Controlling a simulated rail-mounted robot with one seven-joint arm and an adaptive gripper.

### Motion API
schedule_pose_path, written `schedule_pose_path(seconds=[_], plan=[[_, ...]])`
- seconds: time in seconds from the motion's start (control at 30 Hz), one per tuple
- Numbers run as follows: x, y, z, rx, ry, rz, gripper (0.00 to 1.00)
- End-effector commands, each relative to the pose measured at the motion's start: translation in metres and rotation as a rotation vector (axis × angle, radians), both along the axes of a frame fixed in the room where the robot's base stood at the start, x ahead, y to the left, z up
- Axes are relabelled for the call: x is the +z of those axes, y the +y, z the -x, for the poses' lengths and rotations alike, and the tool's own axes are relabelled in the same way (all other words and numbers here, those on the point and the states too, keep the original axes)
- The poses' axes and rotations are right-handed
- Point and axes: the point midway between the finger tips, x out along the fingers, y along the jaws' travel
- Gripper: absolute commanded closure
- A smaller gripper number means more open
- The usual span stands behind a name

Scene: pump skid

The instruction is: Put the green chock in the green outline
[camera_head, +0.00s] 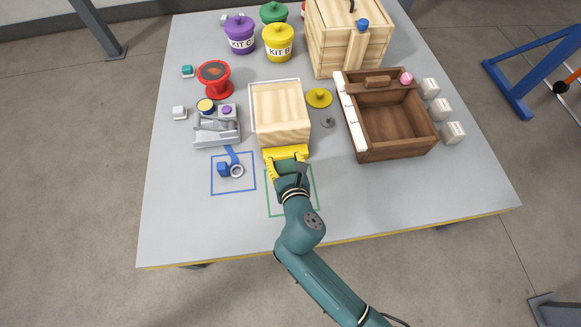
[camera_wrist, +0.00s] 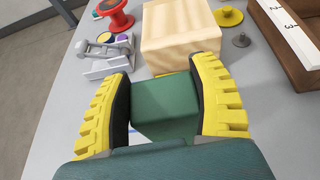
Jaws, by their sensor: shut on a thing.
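The green chock (camera_wrist: 165,105) is a dark green block between the two yellow ridged fingers of my gripper (camera_wrist: 168,95) in the wrist view. My gripper is shut on it. In the head view the chock (camera_head: 287,167) shows only partly between the fingers. The green outline (camera_head: 268,204) is a thin square line on the grey table, under and around my gripper. My wrist hides much of it. The chock appears over the far part of the outline; I cannot tell whether it touches the table.
A brown wooden tray (camera_head: 397,151) stands right. The table's front right is clear.

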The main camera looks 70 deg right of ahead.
Motion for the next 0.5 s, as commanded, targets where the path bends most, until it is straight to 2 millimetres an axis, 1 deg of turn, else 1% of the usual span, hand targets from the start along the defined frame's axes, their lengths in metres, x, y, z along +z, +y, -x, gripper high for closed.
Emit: schedule_pose_path(seconds=[0.03, 0.1, 0.2, 0.27, 0.37, 0.4, 0.5], plan=[[0.000, -0.007, 0.005, -0.022, -0.004, 0.004, 0.78], [0.000, -0.014, 0.010, -0.046, -0.005, 0.004, 0.78], [0.000, -0.018, 0.014, -0.064, -0.006, 0.003, 0.78], [-0.005, -0.019, 0.015, -0.068, -0.006, 0.004, 0.78], [-0.025, -0.019, 0.015, -0.068, -0.003, 0.002, 0.78], [-0.035, -0.019, 0.015, -0.068, -0.003, 0.001, 0.78], [-0.057, -0.019, 0.015, -0.067, -0.003, 0.003, 0.78]])
